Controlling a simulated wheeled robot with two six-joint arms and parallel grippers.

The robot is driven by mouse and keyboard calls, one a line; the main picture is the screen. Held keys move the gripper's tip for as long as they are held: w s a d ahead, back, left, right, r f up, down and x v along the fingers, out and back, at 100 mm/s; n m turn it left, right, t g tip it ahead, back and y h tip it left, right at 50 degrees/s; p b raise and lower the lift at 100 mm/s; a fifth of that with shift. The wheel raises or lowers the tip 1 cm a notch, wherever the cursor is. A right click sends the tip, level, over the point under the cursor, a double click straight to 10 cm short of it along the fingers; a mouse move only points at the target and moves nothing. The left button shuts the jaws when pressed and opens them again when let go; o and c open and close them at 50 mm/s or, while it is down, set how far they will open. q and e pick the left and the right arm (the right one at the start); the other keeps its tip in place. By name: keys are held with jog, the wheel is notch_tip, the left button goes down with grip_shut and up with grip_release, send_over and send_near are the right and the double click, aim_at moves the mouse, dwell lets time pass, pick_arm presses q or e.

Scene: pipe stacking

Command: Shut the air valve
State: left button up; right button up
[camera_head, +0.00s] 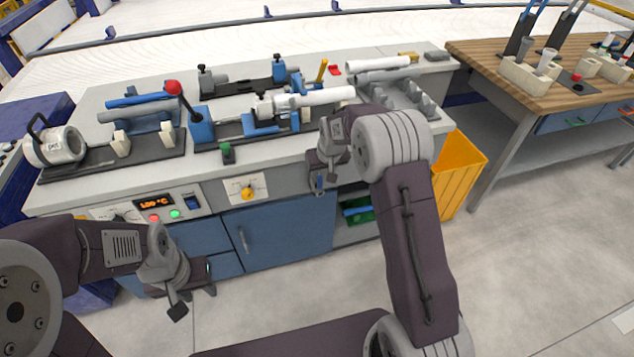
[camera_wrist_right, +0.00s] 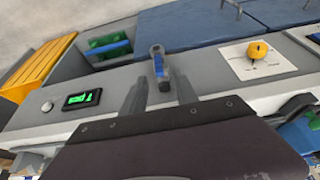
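The air valve is a small metal fitting with a blue lever handle (camera_wrist_right: 159,65) on the front face of the workbench. The lever stands roughly upright in the right wrist view, and its blue part also shows in the head view (camera_head: 319,183). My right gripper (camera_wrist_right: 160,82) is open, with one finger on each side of the lever in that view. I cannot tell whether a finger touches it. In the head view the right gripper (camera_head: 320,170) is at the bench front, partly hidden by its own wrist. My left gripper (camera_head: 193,297) is open and empty, low in front of the blue cabinet.
A yellow knob (camera_head: 247,193) on a white plate and a control panel with an orange display (camera_head: 154,202) are on the bench front. A yellow bin (camera_head: 458,172) stands at the bench's right end. Clamps and pipes (camera_head: 326,97) cover the bench top. The floor in front is clear.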

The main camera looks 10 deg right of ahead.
aim_at(321, 179)
jog(key=b+x, duration=0.1)
jog(key=x, duration=0.6)
jog(key=shift+w+d+f, duration=0.1)
jog(key=shift+d, duration=0.05)
jog(key=shift+w+f, duration=0.3)
jog(key=shift+f, duration=0.15)
grip_shut()
jog(key=shift+r, duration=0.1)
dwell(0.5)
